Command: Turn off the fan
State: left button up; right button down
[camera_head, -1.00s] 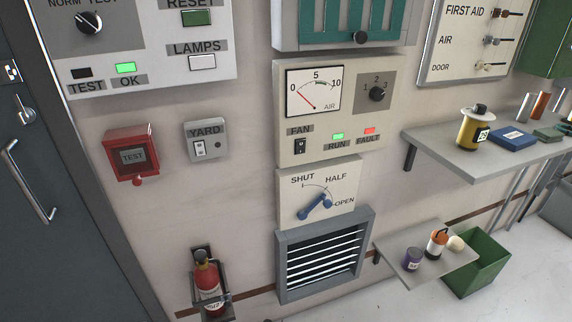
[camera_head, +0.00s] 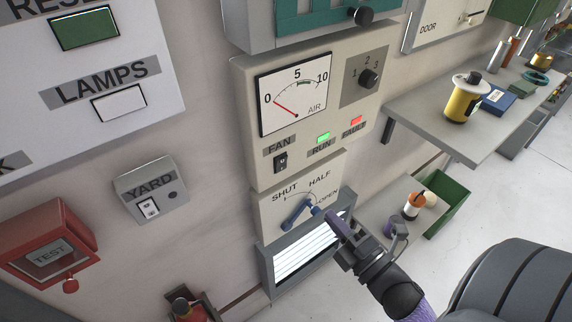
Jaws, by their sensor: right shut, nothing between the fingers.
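The fan panel (camera_head: 262,67) is on the wall in the upper middle. Its small black FAN switch (camera_head: 281,162) sits below the AIR gauge (camera_head: 292,93), whose red needle is near 0. The green RUN lamp (camera_head: 323,138) and the red FAULT lamp (camera_head: 357,121) look lit. A black three-position knob (camera_head: 369,77) is at the panel's right. My right gripper (camera_head: 335,216) is shut and empty, below and right of the switch, close to the blue lever (camera_head: 297,213); I cannot tell whether they touch. My left gripper is not in view.
The blue lever is on the SHUT/HALF/OPEN plate, above a louvred vent (camera_head: 300,253) partly covered by my right arm. A YARD switch box (camera_head: 150,190) and red TEST box (camera_head: 50,250) are left. A shelf (camera_head: 425,112) juts out at right.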

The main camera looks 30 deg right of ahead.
aim_at(282, 162)
jog(key=w, duration=0.4)
jog(key=w+r, duration=0.1)
jog(key=w, duration=0.3)
jog(key=w+a, duration=0.1)
jog(key=w, duration=0.4)
jog(key=shift+w+r, duration=0.1)
jog(key=shift+r, duration=0.2)
jog(key=shift+w, duration=0.35)
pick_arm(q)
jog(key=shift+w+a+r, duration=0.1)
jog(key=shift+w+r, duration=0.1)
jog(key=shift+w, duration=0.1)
